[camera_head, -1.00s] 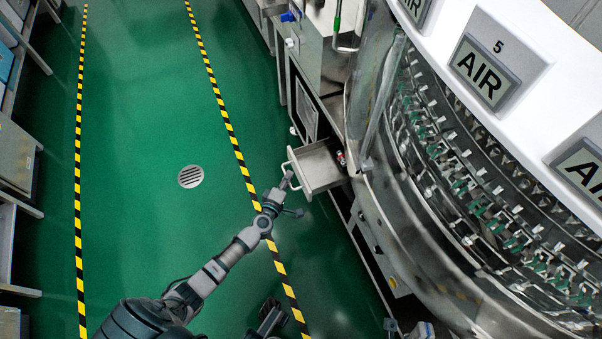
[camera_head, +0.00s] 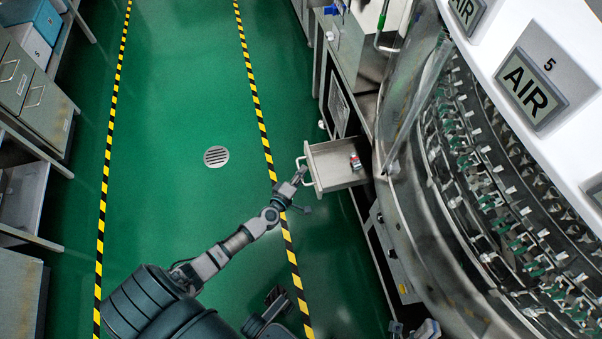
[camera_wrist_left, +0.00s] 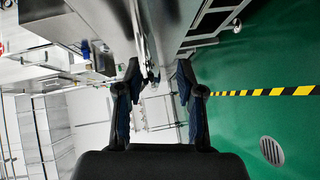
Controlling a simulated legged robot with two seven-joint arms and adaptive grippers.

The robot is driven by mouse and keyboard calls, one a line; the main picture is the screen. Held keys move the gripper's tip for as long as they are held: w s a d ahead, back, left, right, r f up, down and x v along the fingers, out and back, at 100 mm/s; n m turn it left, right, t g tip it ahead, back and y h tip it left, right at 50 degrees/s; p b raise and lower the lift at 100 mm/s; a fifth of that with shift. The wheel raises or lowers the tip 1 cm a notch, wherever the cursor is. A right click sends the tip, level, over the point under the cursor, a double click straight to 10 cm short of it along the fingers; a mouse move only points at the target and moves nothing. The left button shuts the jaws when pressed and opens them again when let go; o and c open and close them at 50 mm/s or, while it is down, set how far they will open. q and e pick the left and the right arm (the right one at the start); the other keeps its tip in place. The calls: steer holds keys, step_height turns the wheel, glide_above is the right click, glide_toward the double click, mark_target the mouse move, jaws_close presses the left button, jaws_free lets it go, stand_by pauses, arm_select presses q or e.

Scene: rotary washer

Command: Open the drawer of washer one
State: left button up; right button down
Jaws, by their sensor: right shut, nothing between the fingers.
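Washer one is not labelled legibly in view. A shallow metal drawer (camera_head: 332,162) stands pulled out from the machine side. Its pale handle (camera_head: 301,168) faces left. A small red and grey item (camera_head: 356,161) lies inside.
The round washer (camera_head: 470,190) with AIR panels fills the right side. Cabinets (camera_head: 35,95) line the left. Green floor with a round drain (camera_head: 216,156) lies clear between striped tape lines (camera_head: 262,130).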

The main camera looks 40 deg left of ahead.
arm_select(q)
steer(key=shift+r, duration=0.15)
steer(key=shift+s, duration=0.2)
steer(key=v, duration=1.1)
steer(key=shift+s, duration=0.25)
